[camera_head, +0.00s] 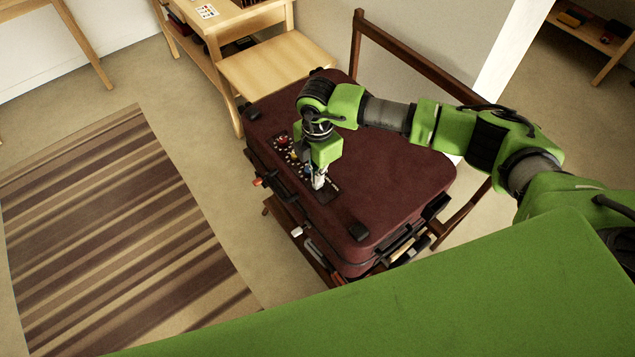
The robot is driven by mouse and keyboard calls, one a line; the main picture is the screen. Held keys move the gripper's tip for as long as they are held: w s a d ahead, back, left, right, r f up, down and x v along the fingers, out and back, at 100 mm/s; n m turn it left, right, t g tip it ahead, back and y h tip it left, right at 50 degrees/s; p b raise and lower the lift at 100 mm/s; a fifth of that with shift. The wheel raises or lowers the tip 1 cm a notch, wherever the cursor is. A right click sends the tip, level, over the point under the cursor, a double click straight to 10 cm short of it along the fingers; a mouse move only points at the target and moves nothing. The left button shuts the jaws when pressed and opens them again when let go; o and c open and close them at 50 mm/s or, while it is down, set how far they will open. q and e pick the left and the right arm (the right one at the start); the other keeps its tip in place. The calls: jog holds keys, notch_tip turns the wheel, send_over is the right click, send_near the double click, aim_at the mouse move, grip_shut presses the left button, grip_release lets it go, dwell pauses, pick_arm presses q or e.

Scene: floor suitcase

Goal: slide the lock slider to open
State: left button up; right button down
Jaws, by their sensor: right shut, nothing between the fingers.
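A dark red suitcase (390,160) lies flat on a wooden rack, its lid shut. A black lock panel (285,150) with small coloured parts is set near the suitcase's left edge. My right gripper (319,184) points down at the near end of the lock panel. It is shut with nothing in it, and its tips are at or just above the panel; I cannot tell whether they touch. The slider itself is too small to make out, and the gripper covers part of the panel. My left gripper is not in view.
A wooden rack (420,60) holds the suitcase, and its rail rises behind it. A striped rug (120,230) lies on the open floor at left. My green body fills the lower right.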

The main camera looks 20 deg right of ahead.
aim_at(327, 198)
jog(key=shift+f+b, duration=0.3)
jog(key=shift+f, duration=0.15)
jog(key=shift+s+p, duration=0.3)
jog(key=shift+s+d+p, duration=0.3)
jog(key=shift+s+p, duration=0.1)
jog(key=shift+s, duration=0.3)
jog(key=shift+s+d+p, duration=0.25)
jog(key=shift+s+p, duration=0.1)
jog(key=shift+s, duration=0.3)
jog(key=shift+s+f, duration=0.2)
jog(key=shift+s, duration=0.05)
notch_tip(327, 198, up, 6)
jog(key=p, duration=0.4)
jog(key=shift+w+r+p, duration=0.25)
jog(key=shift+p, duration=0.15)
